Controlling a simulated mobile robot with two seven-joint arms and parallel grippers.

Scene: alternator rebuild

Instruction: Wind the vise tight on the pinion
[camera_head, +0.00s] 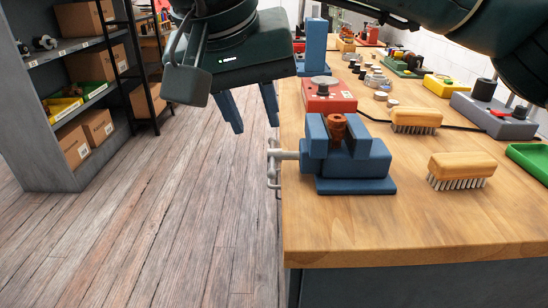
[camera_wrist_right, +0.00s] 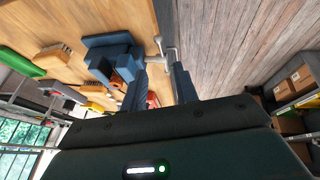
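The blue vise (camera_head: 352,166) stands on the wooden bench near its left edge. The reddish-brown pinion (camera_head: 337,128) sits upright between its two jaws; I cannot tell how firmly they press on it. The vise's grey screw handle (camera_head: 275,168) sticks out past the bench's left edge. My right gripper (camera_head: 249,109) is open and empty, above the floor left of the bench, apart from the handle. In the right wrist view the vise (camera_wrist_right: 106,52) and handle (camera_wrist_right: 163,44) lie beyond the open fingers (camera_wrist_right: 160,84). My left gripper is not in view.
Two wooden brushes (camera_head: 416,117) (camera_head: 461,167) lie right of the vise. A red box (camera_head: 329,97) stands behind it, and a grey device (camera_head: 490,112) at the right. The bench's front (camera_head: 400,225) is clear. Shelves (camera_head: 50,110) stand at the far left, with open floor between.

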